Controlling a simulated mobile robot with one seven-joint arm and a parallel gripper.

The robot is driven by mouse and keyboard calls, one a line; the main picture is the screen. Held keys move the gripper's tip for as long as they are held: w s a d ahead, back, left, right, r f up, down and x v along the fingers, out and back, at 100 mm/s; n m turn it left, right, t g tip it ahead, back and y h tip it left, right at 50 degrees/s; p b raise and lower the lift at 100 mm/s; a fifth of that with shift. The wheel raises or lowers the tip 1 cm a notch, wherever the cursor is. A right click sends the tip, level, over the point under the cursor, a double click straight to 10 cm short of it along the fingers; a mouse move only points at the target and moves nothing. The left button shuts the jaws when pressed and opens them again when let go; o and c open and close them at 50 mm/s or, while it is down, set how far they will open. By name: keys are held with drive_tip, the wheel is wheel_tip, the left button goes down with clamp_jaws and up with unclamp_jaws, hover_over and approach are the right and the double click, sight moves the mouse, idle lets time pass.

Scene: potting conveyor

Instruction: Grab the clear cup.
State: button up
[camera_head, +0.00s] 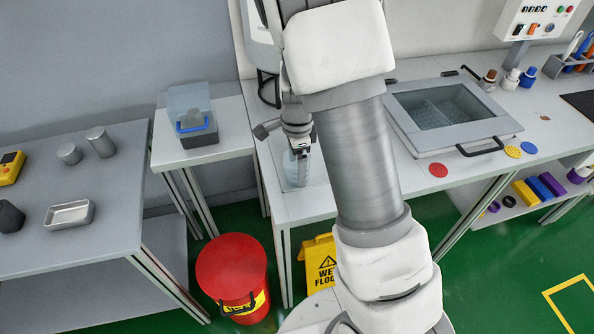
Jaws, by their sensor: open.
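My gripper (299,152) is over the left end of the white bench, pointing down, with its jaws open. A pale, see-through object that looks like the clear cup (290,168) stands on the bench right at the fingers. The gripper and my arm partly cover it. I cannot tell whether the fingers are around it or just beside it, or whether they touch it.
A glass-topped box (446,105) with a black handle stands on the bench to the right. A grey side table (75,150) holds metal cylinders and a tray. A small table carries a blue-handled bin (195,125). A red barrel (232,275) and yellow floor sign (319,262) stand below.

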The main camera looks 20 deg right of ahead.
drive_tip(key=shift+f, duration=0.55)
drive_tip(key=c, duration=1.1)
drive_tip(key=shift+r, duration=0.1)
